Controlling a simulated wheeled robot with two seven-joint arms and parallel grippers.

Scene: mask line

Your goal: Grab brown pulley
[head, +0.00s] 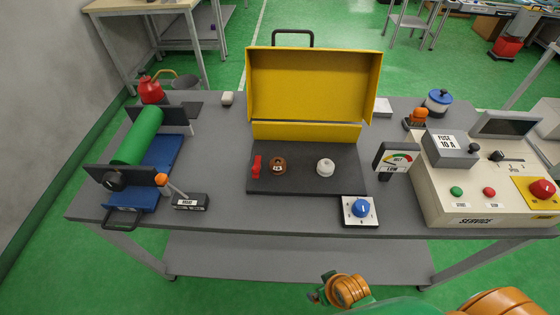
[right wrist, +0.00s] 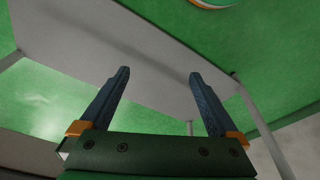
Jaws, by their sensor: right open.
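My right gripper (head: 322,293) is low at the bottom of the head view, in front of the table and well apart from the pulley. In the right wrist view my right gripper (right wrist: 158,75) has its two dark fingers spread with nothing between them. The pulley does not show in that view. My left gripper is in neither view.
The yellow box (head: 314,85) stands open behind the mat. A blue-knob switch (head: 361,208) and a gauge (head: 393,159) are to the right, beside the service console (head: 480,185). A green roller (head: 139,135) is at left. The table's front edge (head: 280,236) lies between my right gripper and the mat.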

